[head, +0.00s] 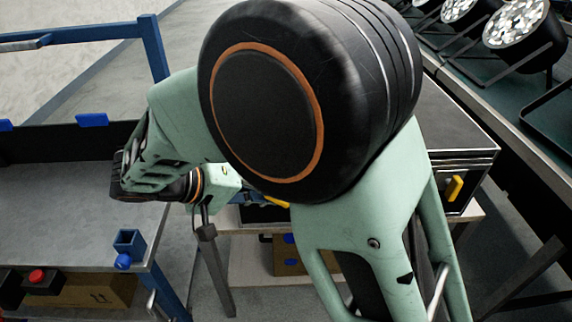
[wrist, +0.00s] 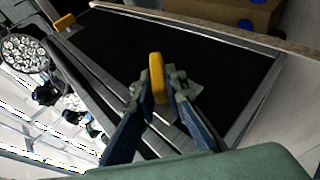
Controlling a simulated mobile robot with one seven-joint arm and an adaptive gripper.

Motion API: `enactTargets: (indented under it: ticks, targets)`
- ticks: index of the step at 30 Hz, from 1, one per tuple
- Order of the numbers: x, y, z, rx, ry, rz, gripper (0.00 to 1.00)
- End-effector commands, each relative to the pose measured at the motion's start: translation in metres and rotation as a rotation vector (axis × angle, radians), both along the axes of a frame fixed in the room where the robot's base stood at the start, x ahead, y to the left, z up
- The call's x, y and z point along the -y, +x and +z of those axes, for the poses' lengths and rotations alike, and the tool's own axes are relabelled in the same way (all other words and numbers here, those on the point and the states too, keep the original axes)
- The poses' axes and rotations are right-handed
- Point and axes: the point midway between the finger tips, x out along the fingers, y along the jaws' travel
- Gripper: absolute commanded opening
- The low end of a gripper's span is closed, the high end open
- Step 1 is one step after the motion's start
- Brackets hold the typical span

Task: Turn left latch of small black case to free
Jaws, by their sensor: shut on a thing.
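The small black case (head: 462,119) has metal edges and stands at the right in the head view, partly behind my arm. Its dark front face (wrist: 120,45) fills the middle of the wrist view. The left latch (wrist: 157,66) is a yellow tab between the fingertips of my gripper (wrist: 157,88). The fingers are shut on it from both sides. In the head view only a bit of that latch (head: 278,202) shows beside my arm, and the fingertips are hidden. The other yellow latch (wrist: 65,22) also shows at the right in the head view (head: 454,188).
The case stands on a light wooden board (head: 245,228). A workbench (head: 60,195) with blue frame is at the left, with a small blue box (head: 129,241) on its edge.

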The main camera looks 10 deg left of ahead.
Motion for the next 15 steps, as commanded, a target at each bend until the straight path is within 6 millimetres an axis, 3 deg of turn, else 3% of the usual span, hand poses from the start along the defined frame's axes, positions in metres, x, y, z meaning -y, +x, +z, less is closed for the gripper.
enactTargets:
  ticks: [15]
  targets:
    - [-0.0037, -0.0015, -0.0082, 0.106, -0.454, 0.002, 0.0]
